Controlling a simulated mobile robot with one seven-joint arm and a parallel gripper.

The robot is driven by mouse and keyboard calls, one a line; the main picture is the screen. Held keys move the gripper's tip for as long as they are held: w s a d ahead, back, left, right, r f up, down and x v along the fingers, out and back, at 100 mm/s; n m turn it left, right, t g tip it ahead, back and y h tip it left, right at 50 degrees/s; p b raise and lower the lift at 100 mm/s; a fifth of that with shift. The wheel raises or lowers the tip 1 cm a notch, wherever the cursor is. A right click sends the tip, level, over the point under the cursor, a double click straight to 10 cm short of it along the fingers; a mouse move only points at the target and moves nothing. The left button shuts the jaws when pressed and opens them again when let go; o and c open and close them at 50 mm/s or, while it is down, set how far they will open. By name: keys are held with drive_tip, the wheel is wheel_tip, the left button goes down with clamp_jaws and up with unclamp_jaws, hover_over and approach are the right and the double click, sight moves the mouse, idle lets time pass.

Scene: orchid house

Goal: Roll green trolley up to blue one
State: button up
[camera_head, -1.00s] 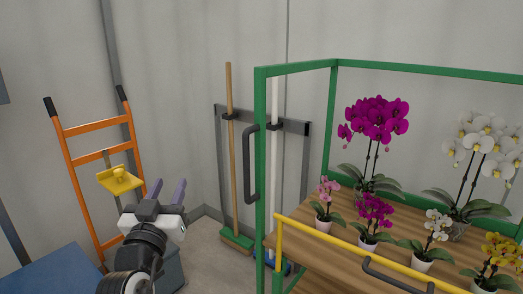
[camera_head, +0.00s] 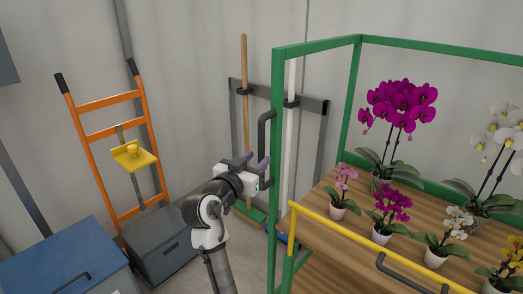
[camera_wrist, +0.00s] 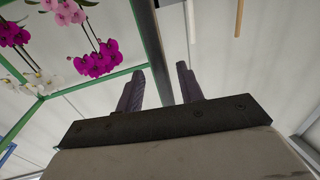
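The green trolley (camera_head: 279,120) stands at the right, with potted orchids on its wooden shelf and a dark upright handle (camera_head: 264,128) on its near left post. My gripper (camera_head: 256,160) is at this handle, with its fingers apart. In the wrist view, a dark bar (camera_wrist: 150,40) runs between the open fingers (camera_wrist: 160,88), clear of at least the right one; it appears to be the handle. The trolley's green frame and orchids show at the upper left there.
A blue box-like top with a dark handle (camera_head: 75,262) is at the lower left, beside a grey box (camera_head: 160,245). An orange hand truck (camera_head: 110,103) leans on the wall. A yellow rail (camera_head: 340,246) crosses the trolley's front.

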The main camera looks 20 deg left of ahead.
sight(260, 157)
drive_tip(key=shift+w+d+p, duration=0.15)
drive_tip(key=shift+w, duration=0.75)
drive_tip(key=shift+w+d+p, duration=0.1)
drive_tip(key=shift+w+p, duration=0.05)
drive_tip(key=shift+w, duration=0.7)
clamp_jaws()
